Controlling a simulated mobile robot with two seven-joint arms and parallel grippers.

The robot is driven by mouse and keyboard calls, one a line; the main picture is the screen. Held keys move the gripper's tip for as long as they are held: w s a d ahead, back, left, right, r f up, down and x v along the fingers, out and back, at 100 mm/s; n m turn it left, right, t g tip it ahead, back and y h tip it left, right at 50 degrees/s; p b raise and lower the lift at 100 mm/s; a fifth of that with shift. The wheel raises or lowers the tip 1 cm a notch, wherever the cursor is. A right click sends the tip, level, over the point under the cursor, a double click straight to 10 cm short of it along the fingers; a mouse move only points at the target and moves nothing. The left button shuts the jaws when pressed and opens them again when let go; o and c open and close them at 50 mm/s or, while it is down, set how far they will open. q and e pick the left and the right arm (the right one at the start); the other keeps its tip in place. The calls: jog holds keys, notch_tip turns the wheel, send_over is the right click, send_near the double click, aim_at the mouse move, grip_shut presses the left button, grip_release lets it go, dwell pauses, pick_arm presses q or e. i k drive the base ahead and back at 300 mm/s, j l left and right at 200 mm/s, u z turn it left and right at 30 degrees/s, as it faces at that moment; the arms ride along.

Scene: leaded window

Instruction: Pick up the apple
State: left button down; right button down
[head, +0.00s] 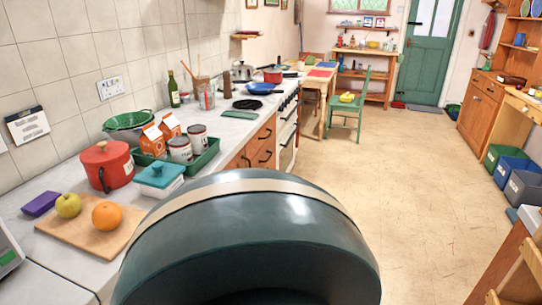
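A yellow-green apple (68,205) sits on a wooden board (85,232) on the counter at the left of the head view. An orange (107,215) sits on the same board, to the right of the apple with a gap between them. The apple is in plain sight, with nothing over it. Neither of my grippers shows in the head view.
A purple box (41,203) lies left of the apple. A red pot (106,165) and a teal-lidded dish (160,175) stand behind the board. A green tray (205,158) holds cartons and canisters. The floor (420,170) at the right is clear.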

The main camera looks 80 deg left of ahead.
aim_at(69, 206)
jog(key=u, duration=4)
jog(key=i+l, duration=0.15)
jog(key=l, duration=0.35)
jog(key=i+l+u, duration=0.15)
jog(key=l, duration=0.4)
jog(key=i+l, duration=0.1)
jog(key=l, duration=0.4)
jog(key=i+l+u, duration=0.1)
jog(key=l, duration=0.45)
jog(key=i+l+u, duration=0.1)
jog(key=l, duration=0.4)
